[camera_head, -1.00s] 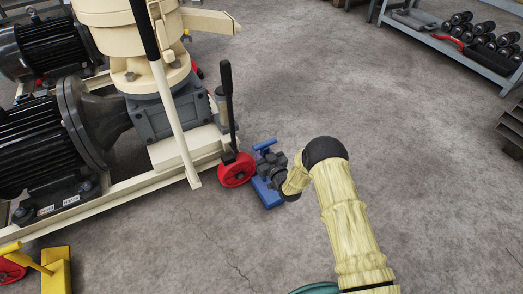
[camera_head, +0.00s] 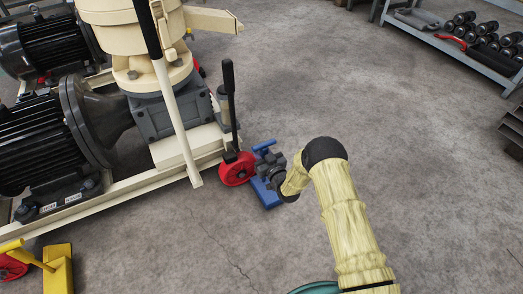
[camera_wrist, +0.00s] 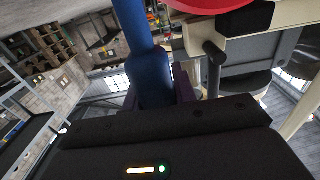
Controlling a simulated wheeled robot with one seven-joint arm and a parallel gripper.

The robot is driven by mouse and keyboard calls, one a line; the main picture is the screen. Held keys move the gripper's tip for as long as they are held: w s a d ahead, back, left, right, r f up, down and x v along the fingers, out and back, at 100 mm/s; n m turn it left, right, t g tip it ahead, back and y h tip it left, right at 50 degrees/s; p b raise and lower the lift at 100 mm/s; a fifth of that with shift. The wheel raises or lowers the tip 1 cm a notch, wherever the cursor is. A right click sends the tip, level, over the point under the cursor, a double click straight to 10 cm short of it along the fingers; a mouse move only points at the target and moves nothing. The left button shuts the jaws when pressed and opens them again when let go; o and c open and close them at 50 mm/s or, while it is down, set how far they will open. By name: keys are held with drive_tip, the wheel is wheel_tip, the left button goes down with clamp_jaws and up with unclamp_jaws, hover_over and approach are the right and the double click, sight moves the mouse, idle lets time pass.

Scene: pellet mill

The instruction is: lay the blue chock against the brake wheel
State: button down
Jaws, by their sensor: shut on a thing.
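The blue chock (camera_head: 268,194) is low at the floor, just right of the red brake wheel (camera_head: 237,169). In the head view it looks very near or touching the wheel; I cannot tell if there is a gap. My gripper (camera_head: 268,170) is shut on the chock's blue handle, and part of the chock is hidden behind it. In the wrist view the blue handle (camera_wrist: 150,60) stands between the jaws, and the red wheel (camera_wrist: 212,5) shows at the top edge.
The cream machine frame (camera_head: 110,198) with a black-gripped lever (camera_head: 230,100) stands left of the wheel. A yellow chock (camera_head: 58,270) sits beside another red wheel (camera_head: 12,267) at lower left. A shelf (camera_head: 470,50) is at upper right.

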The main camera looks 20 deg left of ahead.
drive_tip(key=shift+r, duration=0.1)
idle(0.7)
drive_tip(key=c, duration=1)
unclamp_jaws()
drive_tip(key=shift+c, duration=0.2)
drive_tip(key=shift+o, duration=1)
drive_tip(key=shift+f, duration=0.3)
drive_tip(key=o, duration=0.8)
drive_tip(key=shift+r, duration=0.15)
drive_tip(key=shift+o, duration=0.2)
drive_tip(key=shift+d, duration=0.1)
drive_tip(key=p+v, duration=0.6)
drive_tip(key=v, duration=0.3)
